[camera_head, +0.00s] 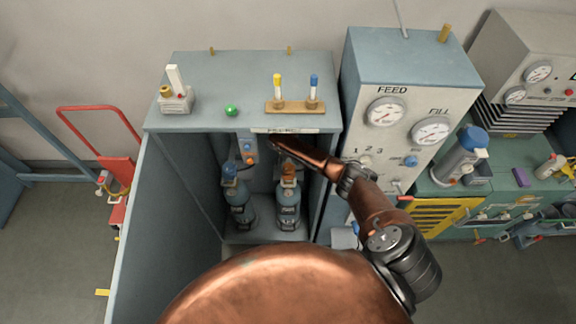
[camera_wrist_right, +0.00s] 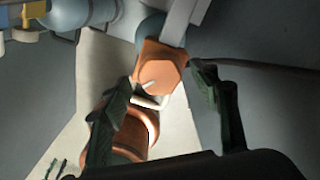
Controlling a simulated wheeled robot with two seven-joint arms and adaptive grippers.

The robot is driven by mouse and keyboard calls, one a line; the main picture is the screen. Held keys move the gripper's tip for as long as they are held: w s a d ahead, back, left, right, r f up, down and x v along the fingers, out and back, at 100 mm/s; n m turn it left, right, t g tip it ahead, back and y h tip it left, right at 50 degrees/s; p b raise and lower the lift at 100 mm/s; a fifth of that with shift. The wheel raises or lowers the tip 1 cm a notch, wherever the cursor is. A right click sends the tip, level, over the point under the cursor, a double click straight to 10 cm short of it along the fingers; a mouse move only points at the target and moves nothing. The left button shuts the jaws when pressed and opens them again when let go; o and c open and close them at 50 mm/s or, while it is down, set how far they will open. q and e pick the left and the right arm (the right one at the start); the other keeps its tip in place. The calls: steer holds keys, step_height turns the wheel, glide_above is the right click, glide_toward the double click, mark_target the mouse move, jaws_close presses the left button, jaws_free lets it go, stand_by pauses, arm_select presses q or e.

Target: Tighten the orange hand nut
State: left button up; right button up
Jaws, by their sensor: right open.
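The orange hand nut (camera_wrist_right: 158,70) is a faceted orange piece on a blue-grey fitting in the right wrist view. My right gripper (camera_wrist_right: 164,105) is open, with one dark finger on each side. The nut lies beyond the gap between the fingertips, and I see no clear contact. A copper-coloured round part (camera_wrist_right: 138,132) sits below the nut, partly behind the left finger. In the head view my right arm reaches into the cabinet above the right cylinder (camera_head: 288,212), which has an orange-brown top. The gripper's fingers are hard to make out there. My left gripper is out of view.
The open grey-blue cabinet (camera_head: 180,180) has side walls close around the arm. A second cylinder (camera_head: 239,208) with a blue top stands at left inside. The gauge panel (camera_head: 385,150) borders the cabinet on the right. A rack with vials (camera_head: 295,106) stands on top.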

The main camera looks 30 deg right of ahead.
mark_target(289, 167)
steer(key=shift+s, duration=0.1)
step_height(289, 167, up, 8)
steer(key=shift+r, duration=0.15)
stand_by(0.5)
